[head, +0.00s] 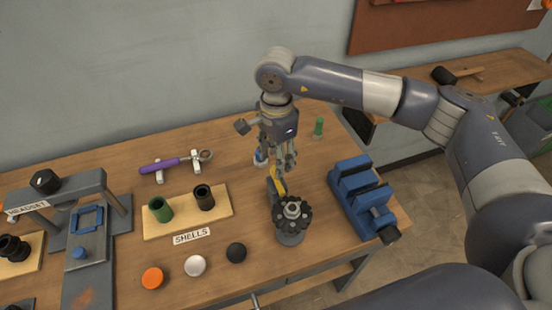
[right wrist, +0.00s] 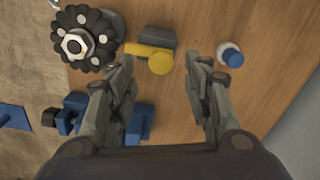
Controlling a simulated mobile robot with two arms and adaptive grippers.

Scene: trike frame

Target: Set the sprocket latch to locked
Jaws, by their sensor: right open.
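The sprocket (head: 292,214) is a dark toothed wheel with a metal nut at its centre, on a grey stand on the workbench. It also shows at the upper left of the right wrist view (right wrist: 86,40). The yellow latch lever (right wrist: 150,57) lies beside the sprocket on a dark block; in the head view the latch (head: 279,187) is just behind the sprocket. My right gripper (head: 283,163) points down above and behind the latch. It is open and empty, with the lever's round end between and beyond its fingertips in the wrist view. My left gripper is not in view.
A blue vise (head: 362,195) stands right of the sprocket. A white-and-blue bottle (right wrist: 230,54) is near my right fingers. Black (head: 236,252), white (head: 195,265) and orange (head: 152,278) round pieces lie front left. A shells board (head: 216,206) is at left.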

